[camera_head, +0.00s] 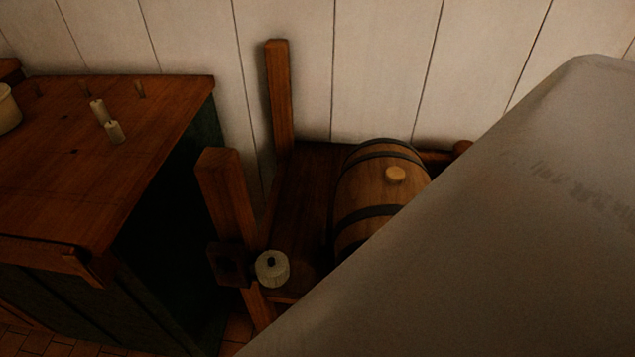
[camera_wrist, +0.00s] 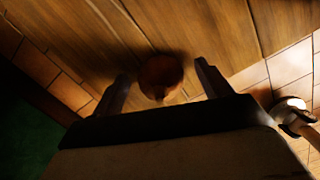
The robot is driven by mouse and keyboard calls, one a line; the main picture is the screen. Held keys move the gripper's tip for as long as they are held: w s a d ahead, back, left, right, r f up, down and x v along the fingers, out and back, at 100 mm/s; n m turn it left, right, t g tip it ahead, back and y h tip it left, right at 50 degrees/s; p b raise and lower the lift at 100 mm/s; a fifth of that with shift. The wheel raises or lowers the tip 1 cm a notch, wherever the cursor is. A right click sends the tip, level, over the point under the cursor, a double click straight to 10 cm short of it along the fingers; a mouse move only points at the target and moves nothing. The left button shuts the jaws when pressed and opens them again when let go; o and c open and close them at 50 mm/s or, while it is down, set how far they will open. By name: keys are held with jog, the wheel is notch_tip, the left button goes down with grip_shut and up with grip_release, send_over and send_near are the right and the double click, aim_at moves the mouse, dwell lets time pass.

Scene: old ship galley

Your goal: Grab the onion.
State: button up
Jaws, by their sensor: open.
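The onion (camera_wrist: 160,80) is a round, reddish-brown thing in the wrist view, in front of wooden planks. It appears between the two dark fingers of my gripper (camera_wrist: 163,70), with a gap on either side. The fingers are apart and hold nothing. How far the onion is beyond the fingertips is hard to tell, and its lower edge lies close to the gripper's dark body. Neither the onion nor my gripper shows in the head view.
In the head view, a barrel (camera_head: 363,198) lies on a wooden stand (camera_head: 305,185). A pale round thing (camera_head: 272,268) is by the post. A large grey surface covers the right. Tiles (camera_wrist: 290,68) show in the wrist view.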

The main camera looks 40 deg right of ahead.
jog(key=c, duration=1.1)
jog(key=shift+r, duration=0.25)
